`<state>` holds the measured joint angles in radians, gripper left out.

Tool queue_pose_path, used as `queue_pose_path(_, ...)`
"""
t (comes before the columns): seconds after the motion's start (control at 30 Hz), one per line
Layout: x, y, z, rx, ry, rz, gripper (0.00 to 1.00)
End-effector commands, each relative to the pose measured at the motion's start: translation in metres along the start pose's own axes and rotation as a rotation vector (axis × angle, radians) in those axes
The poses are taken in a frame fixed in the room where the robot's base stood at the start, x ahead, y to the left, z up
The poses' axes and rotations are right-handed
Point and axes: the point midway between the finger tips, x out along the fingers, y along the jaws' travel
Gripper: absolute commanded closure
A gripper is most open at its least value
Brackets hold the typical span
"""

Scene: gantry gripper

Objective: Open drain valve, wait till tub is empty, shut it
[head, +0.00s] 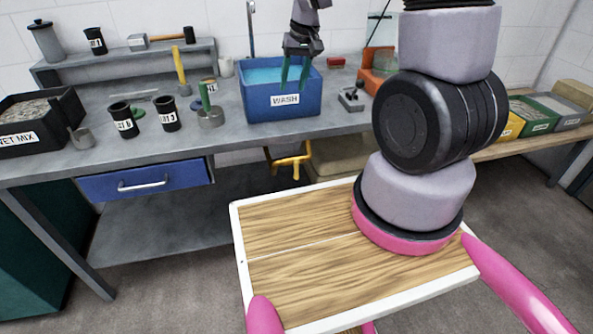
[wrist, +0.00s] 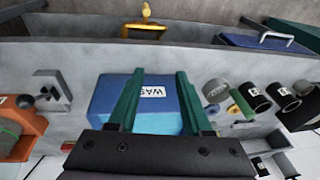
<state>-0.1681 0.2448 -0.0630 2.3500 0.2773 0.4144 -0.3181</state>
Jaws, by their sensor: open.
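The blue tub labelled WASH (head: 283,102) stands on the grey bench and holds light blue water (head: 265,75). It also shows in the wrist view (wrist: 105,98), between and around my fingers. A yellow fitting (head: 290,160), which looks like the drain valve, hangs below the bench's front edge under the tub. It also shows in the wrist view (wrist: 145,30), past the bench edge. I cannot tell its lever setting. My gripper (head: 294,84) is above the tub, its green fingers pointing down. It is open and empty, also in the wrist view (wrist: 159,72).
Black cups (head: 122,120), a green-handled tool (head: 208,110) and a WET MIX bin (head: 35,125) stand left of the tub. A grey clamp-like piece (head: 351,98) and an orange device (head: 378,75) are right. A blue drawer (head: 145,183) is below the bench.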

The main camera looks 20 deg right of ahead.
Motion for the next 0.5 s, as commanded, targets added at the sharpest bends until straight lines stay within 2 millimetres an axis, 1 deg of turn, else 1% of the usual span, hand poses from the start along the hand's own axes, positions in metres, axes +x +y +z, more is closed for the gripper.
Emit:
queue_pose_path(0.03, 0.028, 0.002, 0.005, -0.022, -0.038, 0.016, 0.51)
queue_pose_path(0.07, 0.042, 0.004, 0.006, -0.034, -0.053, 0.024, 0.51)
queue_pose_path(0.1, 0.061, 0.006, 0.010, -0.053, -0.074, 0.036, 0.51)
queue_pose_path(0.17, 0.088, 0.010, 0.016, -0.079, -0.103, 0.054, 0.51)
queue_pose_path(0.2, 0.105, 0.013, 0.021, -0.096, -0.122, 0.066, 0.51)
queue_pose_path(0.3, 0.141, 0.021, 0.034, -0.134, -0.161, 0.092, 0.51)
queue_pose_path(0.4, 0.166, 0.027, 0.044, -0.163, -0.189, 0.111, 0.51)
queue_pose_path(0.5, 0.179, 0.030, 0.051, -0.180, -0.204, 0.122, 0.51)
